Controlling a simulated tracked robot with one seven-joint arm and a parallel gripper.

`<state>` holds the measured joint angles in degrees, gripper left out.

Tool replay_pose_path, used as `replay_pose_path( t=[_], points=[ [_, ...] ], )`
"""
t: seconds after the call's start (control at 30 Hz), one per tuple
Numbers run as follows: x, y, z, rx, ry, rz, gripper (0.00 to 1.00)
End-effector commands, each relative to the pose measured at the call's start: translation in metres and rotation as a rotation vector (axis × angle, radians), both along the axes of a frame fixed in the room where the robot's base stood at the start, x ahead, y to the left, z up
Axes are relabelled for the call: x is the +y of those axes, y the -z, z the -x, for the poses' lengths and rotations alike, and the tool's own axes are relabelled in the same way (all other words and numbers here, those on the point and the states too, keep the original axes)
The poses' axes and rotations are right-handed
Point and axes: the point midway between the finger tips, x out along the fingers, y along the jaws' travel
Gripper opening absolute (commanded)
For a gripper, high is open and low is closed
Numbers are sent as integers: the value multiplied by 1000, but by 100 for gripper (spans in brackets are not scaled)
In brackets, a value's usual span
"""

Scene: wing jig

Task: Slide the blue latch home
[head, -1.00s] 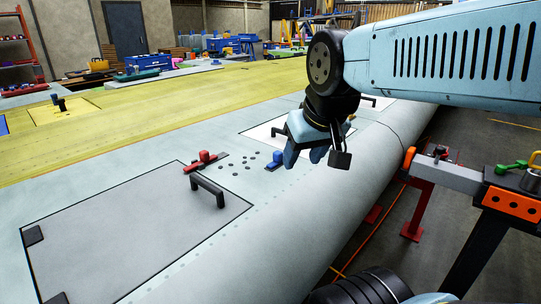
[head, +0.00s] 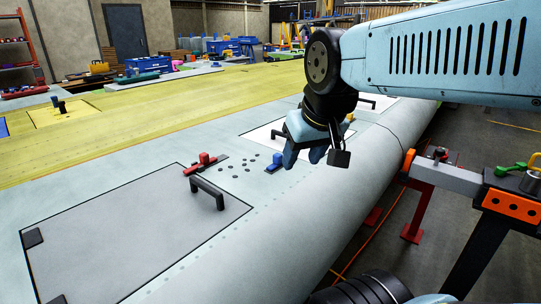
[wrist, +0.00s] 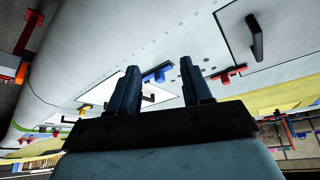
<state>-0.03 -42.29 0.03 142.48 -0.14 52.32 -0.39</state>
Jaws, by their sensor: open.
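The blue latch (head: 275,163) sits on the pale wing skin, between the grey panel and the white panel. It also shows in the wrist view (wrist: 158,73), seen between the two fingers. My gripper (head: 304,157) is open and empty, its fingers apart. It hangs just to the right of the blue latch in the head view, with no visible contact. In the wrist view the fingers (wrist: 160,64) point toward the latch. The near end of the latch's track is hard to make out at this size.
A red latch (head: 206,160) lies left of the blue one, with several dark holes (head: 247,162) between. A grey panel (head: 130,235) with a black handle (head: 207,192) is at front left. A white panel (head: 262,131) lies partly behind my gripper. An orange-and-grey stand (head: 445,175) is at right.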

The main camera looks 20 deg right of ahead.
Motion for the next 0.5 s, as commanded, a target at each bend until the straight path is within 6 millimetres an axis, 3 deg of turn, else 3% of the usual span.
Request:
replay_pose_path(
  t=[0.17,0.5],
  points=[
    [2,-14,-22,89,-47,35,49],
    [2,-42,-84,338,-186,127,49]
  ],
)
